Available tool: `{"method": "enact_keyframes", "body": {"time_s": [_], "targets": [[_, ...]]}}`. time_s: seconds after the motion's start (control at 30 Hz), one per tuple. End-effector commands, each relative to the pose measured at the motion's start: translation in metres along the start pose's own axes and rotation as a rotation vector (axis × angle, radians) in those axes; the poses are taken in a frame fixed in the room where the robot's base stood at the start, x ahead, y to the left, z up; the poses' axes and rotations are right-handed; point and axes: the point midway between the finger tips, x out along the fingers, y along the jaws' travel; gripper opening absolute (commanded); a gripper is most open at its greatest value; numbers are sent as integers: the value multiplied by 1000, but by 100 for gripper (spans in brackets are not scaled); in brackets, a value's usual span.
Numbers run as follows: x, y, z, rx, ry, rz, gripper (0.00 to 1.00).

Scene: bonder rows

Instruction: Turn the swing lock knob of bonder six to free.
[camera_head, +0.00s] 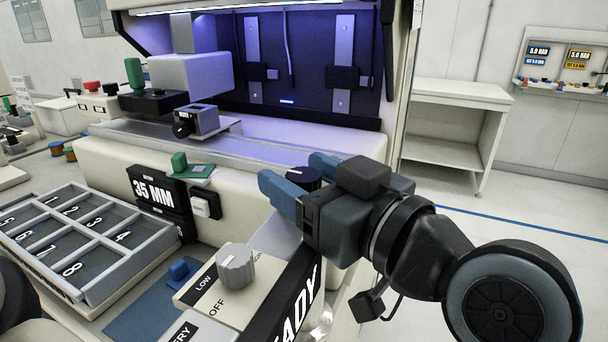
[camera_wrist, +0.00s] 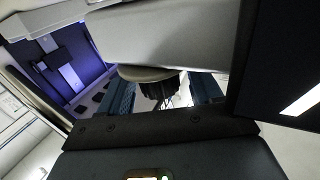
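A black round knob (camera_head: 303,176) with a pale mark on its top stands at the right front end of the bonder. No readable label beside it names it as the swing lock knob, and its FREE marking is not visible. My gripper (camera_head: 298,182) reaches in from the right with its two blue fingers on either side of the knob. In the wrist view the dark ribbed knob (camera_wrist: 162,88) sits between the fingers (camera_wrist: 164,92), with narrow gaps beside it. The gripper looks open around it. The knob's lower part is partly hidden by the near finger.
A grey knob (camera_head: 237,266) with LOW and OFF markings stands at the front, beside a dark READY panel (camera_head: 297,305). A numbered tray (camera_head: 108,287) lies at left. A 35 MM block (camera_head: 155,190) is on the bonder's front. A white shelf (camera_head: 460,93) stands behind at right; floor there is clear.

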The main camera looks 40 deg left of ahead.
Motion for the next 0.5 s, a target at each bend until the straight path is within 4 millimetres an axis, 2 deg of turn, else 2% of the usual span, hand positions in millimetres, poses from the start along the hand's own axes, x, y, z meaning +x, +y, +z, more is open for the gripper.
{"method": "enact_keyframes", "body": {"time_s": [0.03,0.5], "targets": [[0,0,0,0,0,0,59],[0,0,0,1,0,-1,16]]}}
